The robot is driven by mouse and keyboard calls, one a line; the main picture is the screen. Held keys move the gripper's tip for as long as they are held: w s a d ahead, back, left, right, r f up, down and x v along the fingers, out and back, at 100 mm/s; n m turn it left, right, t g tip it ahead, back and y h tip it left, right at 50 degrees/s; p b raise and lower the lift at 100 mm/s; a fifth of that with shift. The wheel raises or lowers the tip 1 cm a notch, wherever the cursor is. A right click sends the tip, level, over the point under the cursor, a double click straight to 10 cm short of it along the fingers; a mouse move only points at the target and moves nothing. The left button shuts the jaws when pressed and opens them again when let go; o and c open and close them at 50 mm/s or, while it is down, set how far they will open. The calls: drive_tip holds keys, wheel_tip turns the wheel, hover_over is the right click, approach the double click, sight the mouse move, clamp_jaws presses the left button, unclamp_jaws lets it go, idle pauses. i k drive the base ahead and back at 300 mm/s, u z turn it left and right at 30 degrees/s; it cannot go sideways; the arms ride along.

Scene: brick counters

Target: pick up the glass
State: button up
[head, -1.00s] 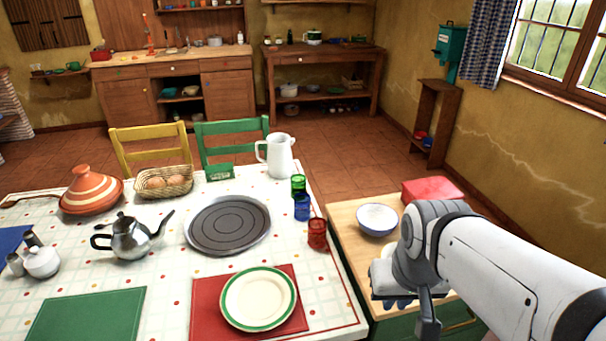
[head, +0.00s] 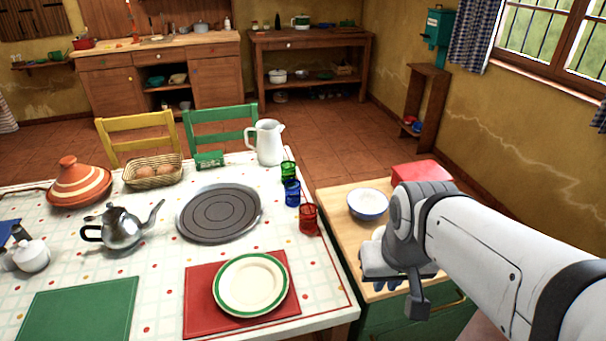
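Three small glasses stand in a row near the right edge of the tiled table: a green glass (head: 288,172), a blue glass (head: 292,193) and a red glass (head: 308,218). They are upright, and the red one is nearest to me. My gripper (head: 398,290) hangs at the end of my white arm, over the wooden side counter to the right of the glasses and apart from them. The arm's end partly hides it, so I cannot tell whether its fingers are open or shut.
A white jug (head: 267,142) stands behind the glasses, and a round dark griddle (head: 219,212) lies to their left. A green-rimmed plate (head: 251,285) is on a red mat in front. A bowl (head: 368,204) and a red box (head: 420,174) sit on the side counter.

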sight(289, 173)
drive_tip(key=z, duration=1.2)
drive_tip(key=k, duration=1.35)
drive_tip(key=u, duration=0.85)
drive_tip(key=i, duration=1.45)
